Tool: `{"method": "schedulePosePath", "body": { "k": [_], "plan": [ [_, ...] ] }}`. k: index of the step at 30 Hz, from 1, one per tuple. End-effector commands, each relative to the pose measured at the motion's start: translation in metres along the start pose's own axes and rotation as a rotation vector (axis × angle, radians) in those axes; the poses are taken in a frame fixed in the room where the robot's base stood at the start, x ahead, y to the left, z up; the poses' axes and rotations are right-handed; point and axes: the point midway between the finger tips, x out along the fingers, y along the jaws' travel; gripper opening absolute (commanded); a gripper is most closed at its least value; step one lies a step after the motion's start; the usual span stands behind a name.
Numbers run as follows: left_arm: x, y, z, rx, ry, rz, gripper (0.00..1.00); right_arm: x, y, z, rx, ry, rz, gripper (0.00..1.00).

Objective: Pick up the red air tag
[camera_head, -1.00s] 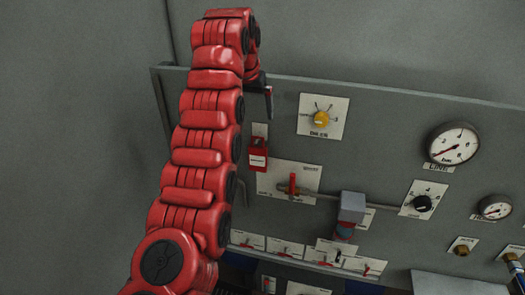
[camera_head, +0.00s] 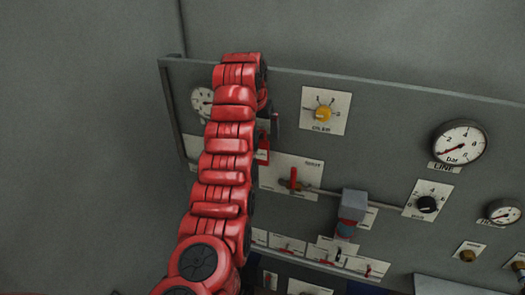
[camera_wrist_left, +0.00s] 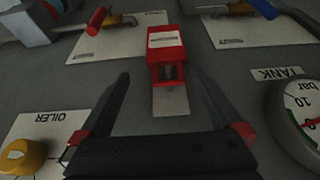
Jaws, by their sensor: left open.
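The red air tag (camera_head: 262,156) hangs on the grey panel, left of the red-handled valve; my arm partly hides it in the head view. In the left wrist view the red tag (camera_wrist_left: 166,43) has a white label and a slotted end, and sits over a pale card. My left gripper (camera_head: 275,121) is just above the tag in the head view. In the wrist view its two fingers (camera_wrist_left: 162,80) are spread apart, pointing toward the tag with nothing between them clearly held. The tag's slotted end lies near the gap between the fingertips. My right gripper is not in view.
The yellow oiler knob (camera_head: 323,113) is right of the gripper. The red-handled valve (camera_head: 293,180) and its pipe lie below right. A gauge (camera_head: 202,101) is left of my arm; the wrist view shows a tank gauge (camera_wrist_left: 304,112) close to one finger.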

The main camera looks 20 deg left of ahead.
Motion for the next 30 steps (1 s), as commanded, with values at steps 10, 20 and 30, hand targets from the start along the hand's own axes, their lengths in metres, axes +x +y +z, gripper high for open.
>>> {"method": "schedulePosePath", "body": {
  "k": [10,20,30],
  "plan": [
    [0.044,-0.005,0.006,-0.003,-0.006,0.001,1.0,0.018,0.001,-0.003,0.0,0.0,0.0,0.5],
    [0.045,-0.006,0.006,-0.003,-0.002,0.0,0.77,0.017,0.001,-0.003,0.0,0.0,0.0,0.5],
    [0.045,-0.006,0.006,-0.003,-0.002,0.0,0.15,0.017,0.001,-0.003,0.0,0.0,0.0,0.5]
  ]
}}
